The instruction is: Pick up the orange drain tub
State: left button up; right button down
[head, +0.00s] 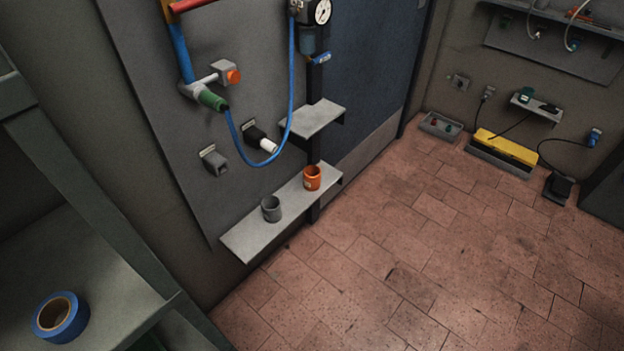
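The orange drain tub (312,178) is a small orange cup with a pale label. It stands upright near the right end of the lower grey wall shelf (246,241). A grey tub (271,208) of similar size stands on the same shelf to its left, a short gap apart. Neither of my grippers is in the head view, and nothing touches the orange tub.
A smaller shelf (314,118) sits above the tub. A blue hose (238,137) loops over the shelves from the gauge unit. A roll of blue tape (61,317) lies on a rack at lower left. The tiled floor (420,250) is clear.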

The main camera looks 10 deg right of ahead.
aim_at(311, 174)
jog(key=i+l+u, duration=0.8)
jog(key=l, duration=0.25)
jog(key=i+l+u, duration=0.25)
jog(key=l, duration=0.2)
jog(key=k+j, duration=0.05)
jog(key=k, duration=0.05)
